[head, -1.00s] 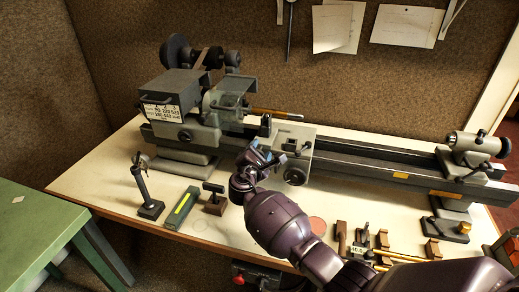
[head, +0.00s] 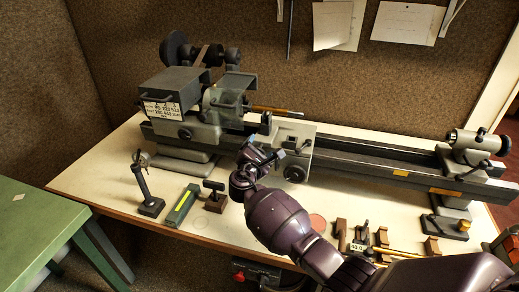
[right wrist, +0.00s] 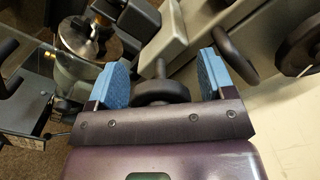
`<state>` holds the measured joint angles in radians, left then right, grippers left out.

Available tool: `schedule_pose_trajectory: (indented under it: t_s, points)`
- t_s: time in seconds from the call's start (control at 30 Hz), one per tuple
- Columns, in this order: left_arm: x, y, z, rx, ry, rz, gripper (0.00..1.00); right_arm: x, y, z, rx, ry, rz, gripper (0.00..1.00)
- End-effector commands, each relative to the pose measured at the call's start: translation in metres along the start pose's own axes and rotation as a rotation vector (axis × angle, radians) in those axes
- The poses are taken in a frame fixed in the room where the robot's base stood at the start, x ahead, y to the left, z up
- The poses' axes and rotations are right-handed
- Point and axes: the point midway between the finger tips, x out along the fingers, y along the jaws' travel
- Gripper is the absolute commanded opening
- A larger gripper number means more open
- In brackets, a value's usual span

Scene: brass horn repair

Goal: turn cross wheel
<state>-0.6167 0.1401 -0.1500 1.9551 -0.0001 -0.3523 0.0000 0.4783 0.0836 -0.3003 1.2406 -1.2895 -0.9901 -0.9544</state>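A small dark wheel (right wrist: 160,92) with a short stem shows in the right wrist view, between the two blue finger pads of my right gripper (right wrist: 163,82). I take it to be the cross wheel. The fingers are apart, one on each side of the wheel, with narrow gaps that suggest they do not clamp it. In the head view, my right gripper (head: 262,154) is at the front of the lathe carriage (head: 296,140), and the wheel is mostly hidden behind it. My left gripper is not in view.
A larger round handwheel (head: 295,173) is just right of the gripper on the carriage front. The headstock (head: 190,132) stands left and the tailstock (head: 470,147) right.

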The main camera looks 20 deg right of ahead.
Motion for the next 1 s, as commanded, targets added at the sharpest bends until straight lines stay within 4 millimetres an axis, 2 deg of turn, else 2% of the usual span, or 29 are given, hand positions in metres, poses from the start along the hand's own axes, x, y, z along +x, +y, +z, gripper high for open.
schedule_pose_trajectory:
  t_s: [0.2,0.33,0.8,1.0]
  points:
    - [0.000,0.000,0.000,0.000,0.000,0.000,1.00,-0.001,0.000,0.000,0.001,0.000,0.000,0.76]
    - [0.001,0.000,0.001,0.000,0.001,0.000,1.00,-0.010,-0.001,-0.001,0.002,0.002,-0.001,0.76]
    - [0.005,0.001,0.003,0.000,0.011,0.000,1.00,-0.088,-0.001,-0.001,0.003,0.002,-0.001,0.76]
    - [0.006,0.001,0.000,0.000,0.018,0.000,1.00,-0.105,0.000,0.000,0.001,0.000,0.000,0.76]
